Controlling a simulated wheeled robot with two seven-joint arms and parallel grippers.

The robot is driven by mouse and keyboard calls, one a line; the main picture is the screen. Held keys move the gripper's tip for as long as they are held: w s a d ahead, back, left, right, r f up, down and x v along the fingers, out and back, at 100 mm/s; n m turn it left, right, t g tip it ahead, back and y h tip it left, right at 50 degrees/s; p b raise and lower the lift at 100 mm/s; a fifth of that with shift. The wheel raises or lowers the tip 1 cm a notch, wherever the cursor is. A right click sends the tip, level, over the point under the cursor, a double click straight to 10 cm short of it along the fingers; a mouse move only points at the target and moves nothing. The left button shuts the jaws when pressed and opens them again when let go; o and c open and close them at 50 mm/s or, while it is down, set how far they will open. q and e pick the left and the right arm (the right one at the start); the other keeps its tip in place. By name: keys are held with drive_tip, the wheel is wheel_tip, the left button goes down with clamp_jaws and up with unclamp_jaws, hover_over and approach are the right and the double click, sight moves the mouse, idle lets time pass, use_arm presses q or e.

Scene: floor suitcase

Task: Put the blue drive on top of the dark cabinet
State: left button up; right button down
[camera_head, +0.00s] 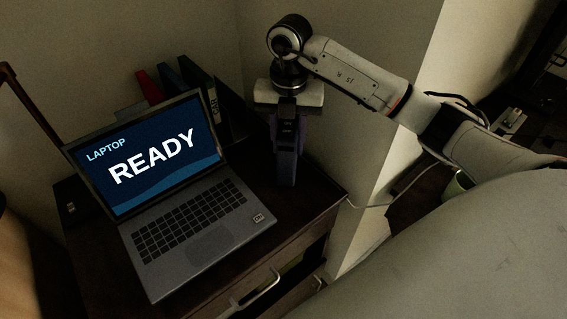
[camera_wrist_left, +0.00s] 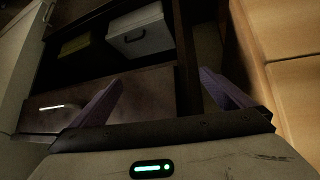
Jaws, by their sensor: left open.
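A dark cabinet (camera_head: 312,205) stands in the head view, with a laptop on its top. My right gripper (camera_head: 286,180), on the arm from the right, points down at the cabinet's right part beside the laptop. Its purple fingers are seen edge-on, so I cannot tell their gap or whether they touch the top. My left gripper (camera_wrist_left: 162,78) shows in the left wrist view with its purple fingers spread and nothing between them. My left arm does not show in the head view. I cannot make out the blue drive in either view.
The open laptop (camera_head: 190,240) fills much of the cabinet top. Several binders (camera_head: 190,82) stand behind it. A wall edge (camera_head: 385,150) lies right of the cabinet. In the left wrist view, a white box (camera_wrist_left: 140,33) sits in a dark shelf, with a light wooden front (camera_wrist_left: 290,85) at right.

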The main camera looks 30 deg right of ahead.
wheel_tip(320, 180, down, 2)
drive_tip(key=shift+s+f, duration=0.1)
drive_tip(key=shift+s, duration=0.05)
wheel_tip(320, 180, down, 4)
drive_tip(key=shift+r, duration=0.2)
drive_tip(key=shift+f, duration=0.45)
drive_tip(key=c, duration=1.3)
unclamp_jaws()
use_arm(q)
drive_tip(key=shift+r, duration=0.2)
use_arm(e)
drive_tip(key=shift+o, duration=0.2)
use_arm(q)
drive_tip(key=shift+s, duration=0.1)
use_arm(e)
drive_tip(key=shift+r, duration=0.1)
